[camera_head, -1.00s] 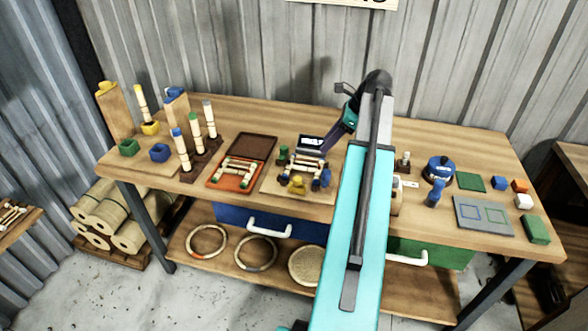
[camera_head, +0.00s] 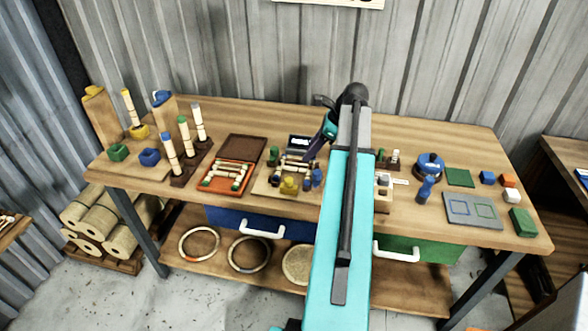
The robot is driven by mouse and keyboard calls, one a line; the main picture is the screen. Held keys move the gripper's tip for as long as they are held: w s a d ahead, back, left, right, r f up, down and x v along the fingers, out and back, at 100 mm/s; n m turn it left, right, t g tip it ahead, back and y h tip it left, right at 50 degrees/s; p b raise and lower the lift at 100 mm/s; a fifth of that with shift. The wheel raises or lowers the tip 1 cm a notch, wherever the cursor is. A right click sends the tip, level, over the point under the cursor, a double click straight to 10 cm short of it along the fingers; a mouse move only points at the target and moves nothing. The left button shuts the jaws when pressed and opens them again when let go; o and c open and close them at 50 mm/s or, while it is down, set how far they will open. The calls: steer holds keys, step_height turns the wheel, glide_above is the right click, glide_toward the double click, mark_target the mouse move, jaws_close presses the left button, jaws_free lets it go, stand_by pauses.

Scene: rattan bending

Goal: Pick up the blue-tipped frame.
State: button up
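No frame with clearly blue tips can be made out. A small pale frame (camera_head: 296,168) lies in the middle fixture (camera_head: 268,186) on the workbench, its tip colours too small to tell. Another frame (camera_head: 224,178), with green ends, lies in the orange tray (camera_head: 207,188) to its left. A pale stick with a blue tip (camera_head: 170,153) stands upright in a dark rack at the left. My gripper (camera_head: 309,157) hangs tilted just above the middle fixture. Its fingers are dark and small, so I cannot tell whether they are open or touching anything.
My teal arm covers part of the bench right of the fixture. Blue (camera_head: 312,180) and yellow (camera_head: 289,184) pieces stand at the fixture's front. A blue round device (camera_head: 430,162), a grey plate (camera_head: 476,221) and coloured blocks lie at the right. Bare wood (camera_head: 415,228) shows along the front edge.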

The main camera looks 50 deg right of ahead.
mark_target(298, 168)
steer(key=shift+p+x, duration=0.3)
steer(key=shift+x, duration=1.5)
steer(key=shift+p+x, duration=1.15)
steer(key=shift+x, duration=1.45)
jaws_close()
